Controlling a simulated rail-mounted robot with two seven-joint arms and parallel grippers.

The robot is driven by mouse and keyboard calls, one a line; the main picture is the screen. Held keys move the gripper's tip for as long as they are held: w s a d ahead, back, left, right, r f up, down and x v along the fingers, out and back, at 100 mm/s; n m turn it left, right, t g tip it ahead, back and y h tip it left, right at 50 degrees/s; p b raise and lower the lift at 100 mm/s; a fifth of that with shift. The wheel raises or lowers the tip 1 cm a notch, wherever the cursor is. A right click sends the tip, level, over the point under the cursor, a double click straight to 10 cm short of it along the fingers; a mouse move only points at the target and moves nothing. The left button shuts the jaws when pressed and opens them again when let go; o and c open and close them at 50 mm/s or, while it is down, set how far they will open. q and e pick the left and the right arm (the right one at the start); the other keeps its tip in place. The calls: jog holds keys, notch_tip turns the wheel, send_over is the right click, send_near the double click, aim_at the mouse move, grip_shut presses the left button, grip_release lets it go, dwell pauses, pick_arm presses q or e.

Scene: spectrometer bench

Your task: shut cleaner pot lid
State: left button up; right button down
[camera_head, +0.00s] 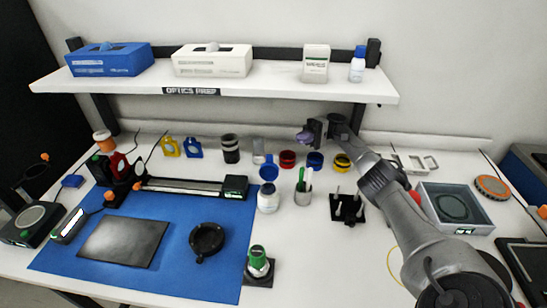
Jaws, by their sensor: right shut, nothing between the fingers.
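My right gripper (305,137) is shut and empty, with purplish tips, up and to the right of the pot, apart from the lid. Its arm reaches in from the lower right. My left gripper is not in view.
A cup with pens (303,194) stands just right of the pot, and a black post stand (348,208) farther right. Red, blue and yellow rings lie behind. A shelf (270,90) overhangs the back. A green-capped bottle (258,261) stands in front.

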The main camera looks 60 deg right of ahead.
jog(key=p, duration=0.8)
send_near(268, 157)
jog(key=shift+w+d, duration=1.2)
jog(key=shift+d, duration=0.05)
jog(key=shift+a+r+p, duration=0.1)
jog(key=shift+a+p, duration=1.5)
jog(key=shift+a, duration=2.35)
jog(key=shift+a, duration=0.1)
